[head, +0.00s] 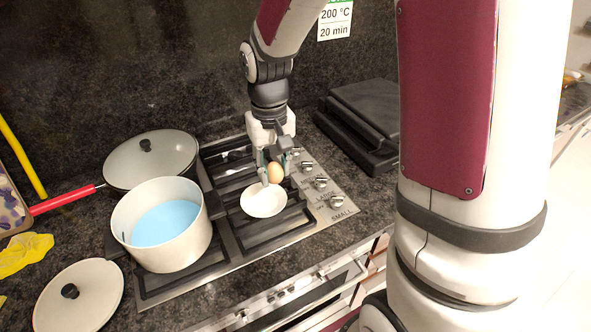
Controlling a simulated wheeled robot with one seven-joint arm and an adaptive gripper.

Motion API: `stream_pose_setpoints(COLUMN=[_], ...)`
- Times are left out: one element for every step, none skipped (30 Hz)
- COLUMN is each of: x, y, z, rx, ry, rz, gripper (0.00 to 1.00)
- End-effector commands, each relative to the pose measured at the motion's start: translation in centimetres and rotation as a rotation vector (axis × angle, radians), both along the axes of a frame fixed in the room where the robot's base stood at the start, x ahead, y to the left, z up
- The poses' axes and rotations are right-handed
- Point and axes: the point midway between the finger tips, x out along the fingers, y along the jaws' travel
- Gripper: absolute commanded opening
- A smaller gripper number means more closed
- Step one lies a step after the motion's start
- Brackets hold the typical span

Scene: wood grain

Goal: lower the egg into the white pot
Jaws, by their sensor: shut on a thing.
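A brown egg (275,172) is held between the fingers of my gripper (268,174), which is shut on it. The gripper points down over a small white dish (263,203) on the right part of the stove. Whether the egg touches the dish I cannot tell. The white pot (197,240) stands to the left of the dish, on the left side of the stove. It is open at the top and holds light blue water (165,222).
A lidded pan (150,158) with a red handle (62,200) sits behind the pot. A loose lid (95,300) lies at front left, near a yellow cloth (25,253). A dark closed appliance (365,115) stands right of the stove (245,240).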

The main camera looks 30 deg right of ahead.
Motion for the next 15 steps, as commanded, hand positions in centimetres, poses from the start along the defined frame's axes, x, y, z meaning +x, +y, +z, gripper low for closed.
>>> stream_pose_setpoints(x=[0.2,0.3,0.4,0.6,0.7,0.9,0.9,1.0,1.2,1.3,1.4,1.5,1.7,1.8,1.9], y=[0.9,1.4,2.1,2.6,3.0,3.7,4.2,4.7,5.4,5.9,6.4,7.0,7.5,8.1,8.8], z=[0.5,0.7,1.0,1.1,1.3,1.5,1.7,1.9,2.1,2.3,2.5,2.6,2.7,2.8,3.0], rx=[0.0,0.0,0.0,0.0,0.0,0.0,0.0,0.0,0.0,0.0,0.0,0.0,0.0,0.0,0.0], ry=[-0.003,-0.003,-0.003,-0.002,-0.002,-0.003,-0.003,-0.002,-0.002,-0.002,-0.003,-0.002,-0.001,-0.002,-0.002], rz=[0.006,0.005,0.006,0.005,0.005,0.005,0.005,0.005,0.005,0.005,0.004,0.006,0.005,0.005,0.006], gripper=[0.05,0.05,0.05,0.05,0.05,0.05,0.05,0.05,0.05,0.05,0.05,0.05,0.05,0.05,0.05])
